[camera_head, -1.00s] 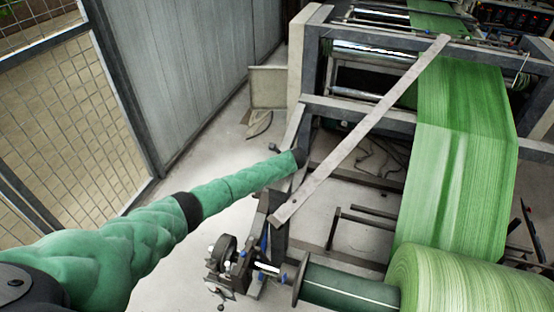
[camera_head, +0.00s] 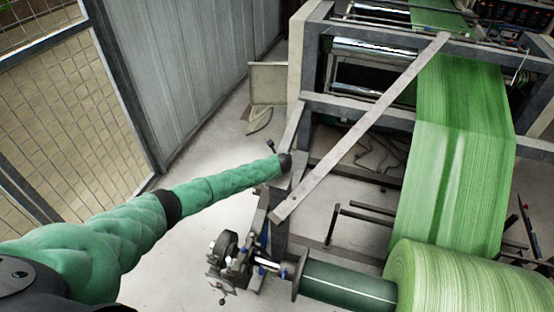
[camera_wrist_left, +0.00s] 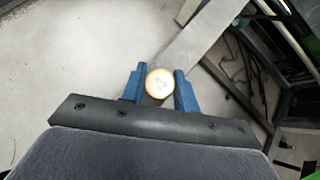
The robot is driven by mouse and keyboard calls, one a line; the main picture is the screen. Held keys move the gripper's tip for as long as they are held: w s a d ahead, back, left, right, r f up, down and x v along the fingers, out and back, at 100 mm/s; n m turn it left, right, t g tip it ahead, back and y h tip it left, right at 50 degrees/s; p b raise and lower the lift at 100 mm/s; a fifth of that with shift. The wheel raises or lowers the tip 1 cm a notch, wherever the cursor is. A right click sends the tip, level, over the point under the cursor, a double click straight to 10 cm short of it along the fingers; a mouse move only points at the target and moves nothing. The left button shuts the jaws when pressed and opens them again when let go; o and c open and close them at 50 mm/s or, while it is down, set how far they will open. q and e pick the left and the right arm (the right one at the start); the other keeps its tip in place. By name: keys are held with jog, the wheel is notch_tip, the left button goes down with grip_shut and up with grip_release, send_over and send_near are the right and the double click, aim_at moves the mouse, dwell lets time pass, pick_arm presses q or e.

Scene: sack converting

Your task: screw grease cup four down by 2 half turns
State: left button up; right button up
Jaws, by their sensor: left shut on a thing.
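A round brass-coloured cap, the grease cup (camera_wrist_left: 160,82), shows in the left wrist view with a faint mark on top that I cannot read. The two blue fingers of my left gripper (camera_wrist_left: 159,88) stand on either side of it, and the gripper is shut on it. In the head view my green left arm reaches in from the left to the machine frame. Its dark wrist end hides the fingers and the cup there. My right gripper is in neither view.
A flat grey bar (camera_head: 365,125) slants across the machine frame close to my left wrist. A green roll (camera_head: 455,280) with its web (camera_head: 460,140) is at right. A shaft bracket (camera_head: 232,262) stands below my arm. Mesh fencing (camera_head: 75,110) is at left; floor between is clear.

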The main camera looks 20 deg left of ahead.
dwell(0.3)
pick_arm(q)
jog(key=o, duration=0.9)
jog(key=shift+c, duration=0.2)
jog(key=shift+o, duration=0.6)
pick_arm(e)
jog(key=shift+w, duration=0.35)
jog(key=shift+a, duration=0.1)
pick_arm(q)
jog(key=shift+a+r+b, duration=0.1)
jog(key=shift+r+b, duration=0.25)
jog(key=shift+r, duration=0.15)
jog(key=r+b, duration=0.1)
jog(key=d+r+b, duration=0.1)
jog(key=r, duration=0.1)
jog(key=shift+d+r, duration=0.15)
jog(key=shift+r, duration=0.05)
jog(key=s+d+r+b, duration=0.3)
jog(key=d+r, duration=0.3)
jog(key=d, duration=0.4)
jog(key=shift+r+b, duration=0.35)
jog(key=shift+b, duration=0.05)
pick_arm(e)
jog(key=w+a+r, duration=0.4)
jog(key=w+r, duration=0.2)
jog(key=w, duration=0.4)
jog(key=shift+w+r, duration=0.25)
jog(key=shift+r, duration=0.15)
